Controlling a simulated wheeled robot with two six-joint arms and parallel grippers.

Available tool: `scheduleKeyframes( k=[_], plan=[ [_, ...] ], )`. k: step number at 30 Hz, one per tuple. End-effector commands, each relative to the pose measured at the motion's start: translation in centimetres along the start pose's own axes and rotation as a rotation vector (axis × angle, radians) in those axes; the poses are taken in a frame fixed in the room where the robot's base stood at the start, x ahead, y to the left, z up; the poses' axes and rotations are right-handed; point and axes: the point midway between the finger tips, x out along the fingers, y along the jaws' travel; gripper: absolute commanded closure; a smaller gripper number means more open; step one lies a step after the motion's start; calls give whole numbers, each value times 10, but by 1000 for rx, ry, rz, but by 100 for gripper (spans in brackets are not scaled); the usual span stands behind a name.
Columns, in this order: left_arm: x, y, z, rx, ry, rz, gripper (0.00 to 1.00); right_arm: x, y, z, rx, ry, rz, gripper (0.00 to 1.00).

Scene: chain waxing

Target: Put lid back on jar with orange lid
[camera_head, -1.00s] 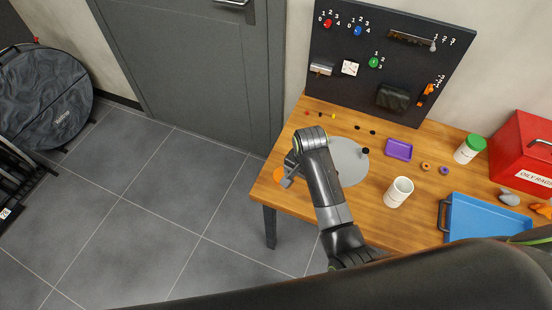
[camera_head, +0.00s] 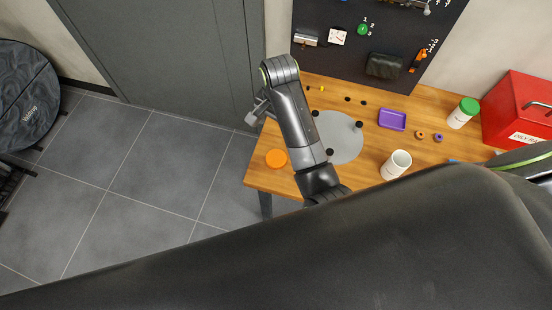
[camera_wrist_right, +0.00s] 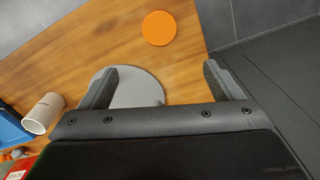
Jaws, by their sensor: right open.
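The orange lid (camera_head: 276,158) lies flat on the wooden table near its left edge; it also shows in the right wrist view (camera_wrist_right: 158,28), ahead of the fingers. The white jar (camera_head: 396,165) stands upright and open-topped right of the grey disc; in the right wrist view the jar (camera_wrist_right: 43,113) is at far left. My right gripper (camera_head: 256,111) is above the table's left edge, apart from the lid. In the right wrist view its two fingers (camera_wrist_right: 160,84) are spread wide with nothing between them. My left gripper is not in view.
A grey round disc (camera_head: 343,140) with dark knobs lies mid-table. A purple tray (camera_head: 392,120), small rings, a green-lidded jar (camera_head: 463,113) and a red box (camera_head: 518,110) stand to the right. A dark pegboard (camera_head: 372,45) rises behind. Around the lid the wood is clear.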

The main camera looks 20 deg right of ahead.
Motion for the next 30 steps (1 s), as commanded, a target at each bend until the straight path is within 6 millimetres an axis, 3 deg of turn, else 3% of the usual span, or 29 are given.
scheduleKeyframes(
  k=[2, 6, 15, 30],
  plan=[
    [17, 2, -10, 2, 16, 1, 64, 16, 0, 0, 0, 0, 0, 14],
    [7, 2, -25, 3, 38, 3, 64, 43, 1, 1, 0, -3, 6, 14],
    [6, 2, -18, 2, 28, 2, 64, 96, 0, 1, -1, -1, 2, 14],
    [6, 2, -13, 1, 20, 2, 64, 108, 0, 1, 0, -1, 1, 14]
  ],
)
